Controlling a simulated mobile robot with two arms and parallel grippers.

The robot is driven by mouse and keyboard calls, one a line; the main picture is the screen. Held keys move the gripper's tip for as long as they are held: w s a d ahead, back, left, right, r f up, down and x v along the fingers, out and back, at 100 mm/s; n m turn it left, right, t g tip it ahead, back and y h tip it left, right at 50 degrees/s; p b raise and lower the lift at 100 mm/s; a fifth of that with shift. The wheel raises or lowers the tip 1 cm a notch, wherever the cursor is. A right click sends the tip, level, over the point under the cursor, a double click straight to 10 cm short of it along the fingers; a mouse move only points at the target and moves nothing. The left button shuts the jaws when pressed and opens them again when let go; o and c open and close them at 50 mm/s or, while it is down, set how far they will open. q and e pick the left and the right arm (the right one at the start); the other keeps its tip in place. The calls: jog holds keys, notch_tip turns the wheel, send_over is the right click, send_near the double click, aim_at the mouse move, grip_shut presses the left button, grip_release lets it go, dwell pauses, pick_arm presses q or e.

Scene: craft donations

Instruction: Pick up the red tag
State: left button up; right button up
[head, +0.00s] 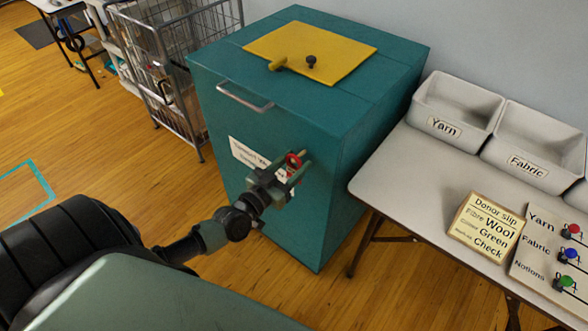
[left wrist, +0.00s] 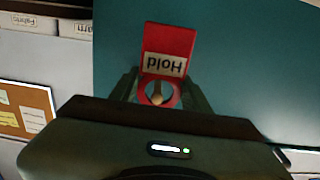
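The red tag (left wrist: 168,45) shows in the left wrist view, with a pale label reading "Hold" upside down and a ring at its near end. A small tan peg-like piece shows in the ring's hole. In the head view only a small red part of the tag (head: 293,159) shows, in front of the teal chest's face. My left gripper (head: 292,163) is there, its two fingers apart on either side of the ring. They look open around it; contact is not clear. My right gripper is in neither view.
The teal chest (head: 300,110) has a yellow panel (head: 310,45) on top and a metal handle (head: 245,98). A wire cage cart (head: 170,60) stands left of it. At right, a table (head: 400,175) bears grey bins (head: 455,107), a donor slip (head: 487,228) and a board with coloured knobs (head: 545,255).

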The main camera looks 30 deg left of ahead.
pick_arm(q)
jog(key=shift+c, duration=0.7)
jog(key=shift+s+r, duration=0.1)
jog(key=shift+r, duration=0.7)
jog(key=s+a, duration=0.1)
jog(key=s, duration=1.6)
jog(key=shift+s+a+b, duration=0.15)
jog(key=shift+s+b, duration=0.15)
jog(key=shift+s, duration=0.1)
jog(key=shift+w+d+f+m+b, duration=0.2)
jog(key=shift+w+m, duration=0.25)
jog(key=shift+w, duration=2.75)
jog(key=shift+w+d+f+m+b, duration=0.15)
jog(key=shift+w+m+b, duration=0.2)
jog(key=shift+w, duration=2.9)
jog(key=shift+w+d+f+m+b, duration=0.15)
jog(key=shift+w+m, duration=0.35)
jog(key=shift+w, duration=2.7)
jog(key=shift+w+f, duration=0.15)
jog(key=shift+w, duration=0.25)
